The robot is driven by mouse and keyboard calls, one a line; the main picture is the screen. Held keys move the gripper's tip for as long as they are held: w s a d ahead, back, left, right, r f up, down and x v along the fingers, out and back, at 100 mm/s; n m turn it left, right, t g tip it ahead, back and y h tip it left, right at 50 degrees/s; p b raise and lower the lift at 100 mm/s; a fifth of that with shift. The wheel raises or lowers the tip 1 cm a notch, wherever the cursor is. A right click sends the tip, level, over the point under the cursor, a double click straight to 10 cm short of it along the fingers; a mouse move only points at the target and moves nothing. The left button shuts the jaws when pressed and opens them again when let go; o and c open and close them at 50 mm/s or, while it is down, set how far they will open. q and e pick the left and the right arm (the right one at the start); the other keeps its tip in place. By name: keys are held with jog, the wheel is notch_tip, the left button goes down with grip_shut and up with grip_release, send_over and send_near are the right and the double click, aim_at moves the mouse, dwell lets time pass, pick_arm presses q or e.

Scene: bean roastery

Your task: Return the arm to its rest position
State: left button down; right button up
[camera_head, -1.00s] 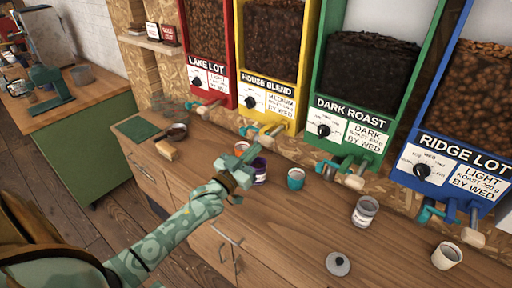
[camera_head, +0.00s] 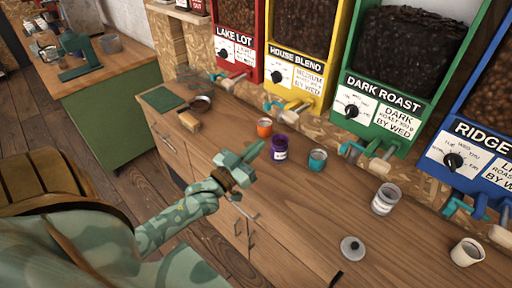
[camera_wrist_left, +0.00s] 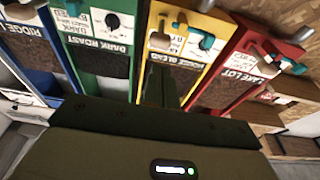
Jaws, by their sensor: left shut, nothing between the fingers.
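My left gripper (camera_head: 254,152) is shut and empty in the head view. It is in front of the wooden counter (camera_head: 300,215), to the left of a purple cup (camera_head: 279,148), with no clear contact with anything. My left forearm, in a mottled green pattern, comes in from the lower left. In the left wrist view the dark gripper (camera_wrist_left: 160,84) points at the bean dispensers, which appear upside down. My right gripper is not in view.
An orange cup (camera_head: 264,128), a teal cup (camera_head: 317,160), a grey can (camera_head: 385,199), a lid (camera_head: 352,248) and a white cup (camera_head: 467,252) stand on the counter. Red, yellow, green (camera_head: 376,121) and blue dispensers line the back. A green-sided bench (camera_head: 115,125) is at the left.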

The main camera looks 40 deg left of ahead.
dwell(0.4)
pick_arm(q)
jog(key=s+a+f+g+y, duration=0.1)
jog(key=s+f+g, duration=0.15)
jog(key=f, duration=0.65)
jog(key=s+a+f+g+y, duration=0.1)
jog(key=f+g, duration=0.2)
jog(key=f, duration=0.7)
jog(key=s+f+m+g+b, duration=0.1)
jog(key=s+f+g+b, duration=0.15)
jog(key=s+f, duration=0.55)
jog(key=s+f+g+b, duration=0.1)
jog(key=s+f+g, duration=0.3)
jog(key=f, duration=0.8)
jog(key=s+d+f+m+g+b, duration=0.1)
jog(key=s+d+f+g+b, duration=0.2)
jog(key=s+f, duration=0.6)
jog(key=s+d+f+g+b, duration=0.3)
jog(key=s+d+f, duration=0.5)
jog(key=s, duration=0.9)
notch_tip(320, 180, down, 2)
jog(key=shift+d+f+m+g+b, duration=0.2)
jog(key=shift+m+g+b, duration=0.2)
jog(key=shift+g, duration=0.5)
